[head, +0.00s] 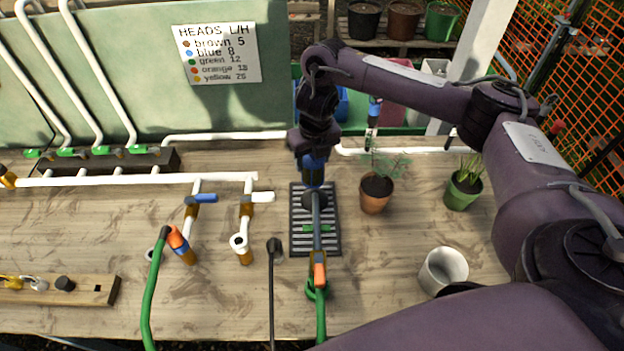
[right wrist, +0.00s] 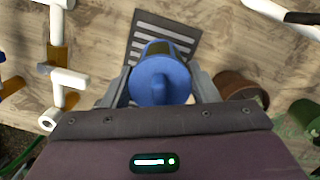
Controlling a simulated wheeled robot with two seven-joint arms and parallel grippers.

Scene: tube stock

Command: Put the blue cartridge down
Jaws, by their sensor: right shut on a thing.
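My right gripper (head: 314,158) is shut on the blue cartridge (head: 313,175), above the far end of a dark slotted grate (head: 331,244) on the wooden bench. In the right wrist view, the cartridge's round blue end (right wrist: 160,80) sits between the two fingers, and part of the grate (right wrist: 182,30) shows behind it. I cannot tell whether the cartridge's lower end touches anything. My left gripper is not in view.
A potted plant (head: 375,195) stands close right of the grate, and a white cup (head: 443,270) nearer. White pipes with taps (head: 245,225) stand to the left.

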